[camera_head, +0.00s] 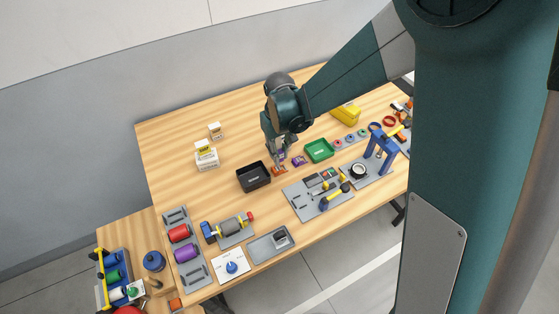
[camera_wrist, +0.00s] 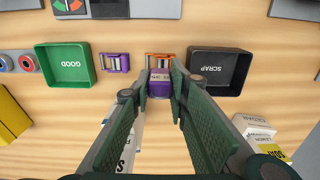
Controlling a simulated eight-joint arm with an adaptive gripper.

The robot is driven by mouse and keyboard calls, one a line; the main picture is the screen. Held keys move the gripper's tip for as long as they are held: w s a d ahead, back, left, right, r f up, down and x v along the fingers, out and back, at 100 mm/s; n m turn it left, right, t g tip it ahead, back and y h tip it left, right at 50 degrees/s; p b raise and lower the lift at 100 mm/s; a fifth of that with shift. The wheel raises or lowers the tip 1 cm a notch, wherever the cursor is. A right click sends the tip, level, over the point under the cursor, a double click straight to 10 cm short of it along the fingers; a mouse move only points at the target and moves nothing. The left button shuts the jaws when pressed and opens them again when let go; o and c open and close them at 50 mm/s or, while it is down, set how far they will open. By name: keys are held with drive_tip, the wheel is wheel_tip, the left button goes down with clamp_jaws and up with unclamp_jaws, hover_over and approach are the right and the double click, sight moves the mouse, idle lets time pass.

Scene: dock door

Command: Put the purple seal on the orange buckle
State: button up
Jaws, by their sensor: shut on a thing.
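The purple seal (camera_wrist: 160,84) is a small purple piece with a pale band, held between the fingertips of my gripper (camera_wrist: 160,76) in the wrist view. The orange buckle (camera_wrist: 160,58) lies on the table just beyond it, and the seal and fingers hide part of it. I cannot tell whether the seal touches it. In the head view my gripper (camera_head: 281,156) points down right by the orange buckle (camera_head: 280,170), and the held seal is small there. A separate purple buckle (camera_wrist: 116,62) lies to the left in the wrist view.
The black SCRAP tray (camera_wrist: 245,65) stands close on the right in the wrist view, and the green GOOD tray (camera_wrist: 41,60) on the left. A grey tool board (camera_head: 297,202) lies nearer the front edge. White boxes (camera_head: 206,158) and a yellow bin (camera_head: 346,114) stand farther off.

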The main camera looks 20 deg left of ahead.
sight(280, 151)
drive_tip(key=shift+f, duration=0.15)
drive_tip(key=shift+f, duration=1.95)
drive_tip(key=shift+f, duration=0.15)
drive_tip(key=o, duration=0.7)
drive_tip(key=shift+o, duration=0.2)
drive_tip(key=shift+r, duration=6.15)
drive_tip(key=shift+d+r, duration=0.1)
